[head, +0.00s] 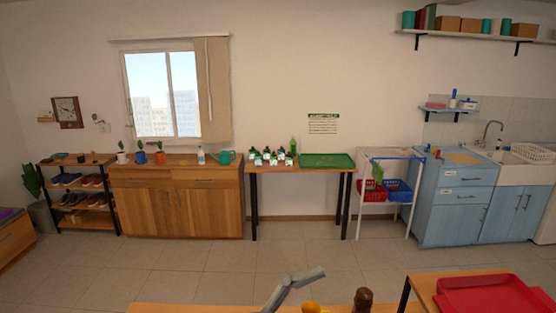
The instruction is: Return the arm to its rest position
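Neither of my grippers can be made out in the head view. A grey bent piece (295,285) rises at the bottom edge, and I cannot tell whether it is an object or part of my arm. Small dark dispensers with white labels (269,157) stand in a group on the left part of a wooden table (300,169) at the back wall. A green tray (327,160) lies on the right part of that table. A green bottle (293,147) stands between them.
A near wooden surface (180,308) carries a brown item (362,299) and a yellow item (311,307), both cut off. A red tray (485,296) lies on a table at lower right. Cabinet (178,205) and blue counter (455,205) flank the back table. Tiled floor between is clear.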

